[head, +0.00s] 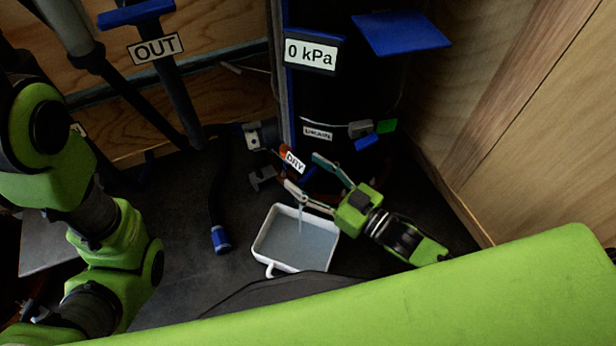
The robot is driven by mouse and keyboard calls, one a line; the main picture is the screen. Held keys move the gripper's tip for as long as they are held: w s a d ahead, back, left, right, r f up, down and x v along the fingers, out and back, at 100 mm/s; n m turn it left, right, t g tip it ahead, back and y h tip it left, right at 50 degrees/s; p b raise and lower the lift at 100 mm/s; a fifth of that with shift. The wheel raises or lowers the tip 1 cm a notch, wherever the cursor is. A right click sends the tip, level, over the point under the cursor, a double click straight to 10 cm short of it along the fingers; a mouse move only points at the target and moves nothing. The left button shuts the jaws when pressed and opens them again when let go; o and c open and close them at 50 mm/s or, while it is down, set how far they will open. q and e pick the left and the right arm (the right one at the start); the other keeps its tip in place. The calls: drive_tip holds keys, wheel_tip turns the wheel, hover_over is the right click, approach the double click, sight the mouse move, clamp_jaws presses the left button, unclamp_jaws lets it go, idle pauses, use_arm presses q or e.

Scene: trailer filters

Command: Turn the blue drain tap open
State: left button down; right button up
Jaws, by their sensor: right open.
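My right gripper (303,171) is open at the foot of the dark filter column, below the DRAIN label (318,132). Its two fingers are spread, one pale and one teal-looking, close to a DRY tag (294,162). I cannot make out the blue drain tap for certain; the spot around the fingers is dark and partly covered by them. A thin stream of water (300,222) falls from just below the lower finger into a white tray (257,243). The tray holds water. My left arm shows at the left, but its gripper is out of view.
A gauge display (311,54) on the column reads 0 kPa. A small blue piece (367,143) and a green one (386,126) sit right of the DRAIN label. A blue-ended hose (220,239) lies left of the tray. A wooden wall (520,120) bounds the right.

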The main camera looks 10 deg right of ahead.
drive_tip(key=shift+w, duration=0.1)
drive_tip(key=c, duration=1.1)
drive_tip(key=shift+r+n+g+y, duration=0.1)
drive_tip(key=shift+n+g+y, duration=0.6)
drive_tip(key=shift+y, duration=0.2)
drive_tip(key=shift+c, duration=0.2)
drive_tip(key=shift+a+n+g+y, duration=0.1)
drive_tip(key=shift+n+g+y, duration=1.45)
drive_tip(key=shift+g, duration=0.45)
drive_tip(key=o, duration=1.1)
drive_tip(key=shift+o, duration=0.2)
